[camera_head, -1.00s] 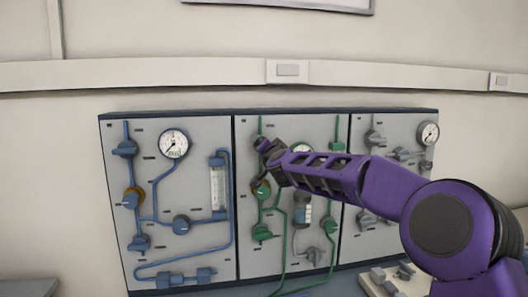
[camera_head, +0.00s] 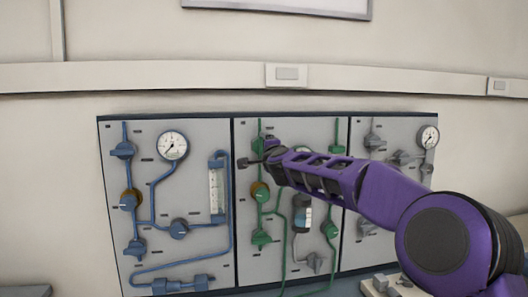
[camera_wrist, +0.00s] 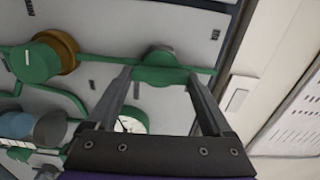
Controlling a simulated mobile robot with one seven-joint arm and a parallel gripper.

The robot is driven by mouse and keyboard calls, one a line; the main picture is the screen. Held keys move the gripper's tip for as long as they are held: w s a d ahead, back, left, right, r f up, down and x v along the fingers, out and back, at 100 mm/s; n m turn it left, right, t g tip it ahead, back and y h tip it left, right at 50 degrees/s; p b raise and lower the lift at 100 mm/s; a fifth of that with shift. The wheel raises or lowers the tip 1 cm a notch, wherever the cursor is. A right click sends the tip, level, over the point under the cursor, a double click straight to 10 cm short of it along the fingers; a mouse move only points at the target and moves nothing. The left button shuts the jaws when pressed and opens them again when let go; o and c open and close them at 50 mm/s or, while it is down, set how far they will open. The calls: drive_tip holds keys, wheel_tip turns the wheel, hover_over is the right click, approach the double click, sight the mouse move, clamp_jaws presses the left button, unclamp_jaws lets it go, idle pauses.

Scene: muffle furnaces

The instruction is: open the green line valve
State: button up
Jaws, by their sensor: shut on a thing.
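The green line runs down the middle panel (camera_head: 246,250). In the wrist view, a green valve (camera_wrist: 160,57) with a bar-like handle sits between the fingertips of my gripper (camera_wrist: 160,76). The fingers are shut on the handle's two ends. In the head view, my gripper (camera_head: 256,155) is at the upper left of the middle panel and hides this valve. Below it is another green valve (camera_head: 261,192) with an orange collar, which also shows at the upper left of the wrist view (camera_wrist: 38,62).
The blue-line panel (camera_head: 200,130) is to the left, with several blue valves and a gauge (camera_head: 173,145). The grey-line panel (camera_head: 359,128) is to the right, partly behind my arm. A green valve (camera_head: 262,238) and a flowmeter (camera_head: 303,214) sit lower on the middle panel.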

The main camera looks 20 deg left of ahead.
drive_tip(key=shift+m, duration=0.4)
drive_tip(key=o, duration=1.1)
drive_tip(key=shift+o, duration=0.2)
drive_tip(key=b+v, duration=0.3)
drive_tip(key=v, duration=1.4)
drive_tip(key=shift+s, duration=0.25)
